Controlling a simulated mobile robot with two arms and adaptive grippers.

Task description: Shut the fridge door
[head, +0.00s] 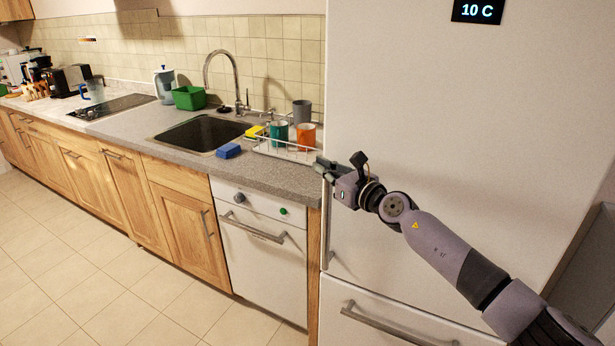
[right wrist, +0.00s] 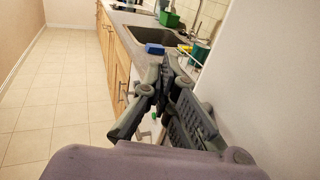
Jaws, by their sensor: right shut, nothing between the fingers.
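The white fridge door (head: 450,120) fills the right of the head view, with a "10 C" display (head: 477,11) at its top. Its left edge looks in line with the drawer front below, and I see no gap there. The vertical door handle (head: 328,235) runs along that edge, partly hidden by my gripper. My right gripper (head: 322,167) is shut and empty at the door's left edge, near the handle's upper part. I cannot tell whether it touches. In the right wrist view its fingers (right wrist: 158,85) point toward the counter, beside a white surface. My left gripper is out of view.
The counter (head: 285,180) stands left of the fridge with a dish rack (head: 290,152), several cups and a blue sponge (head: 228,151). A dishwasher (head: 262,245) is below. A drawer handle (head: 375,325) juts out under the door. The tiled floor (head: 110,270) at left is clear.

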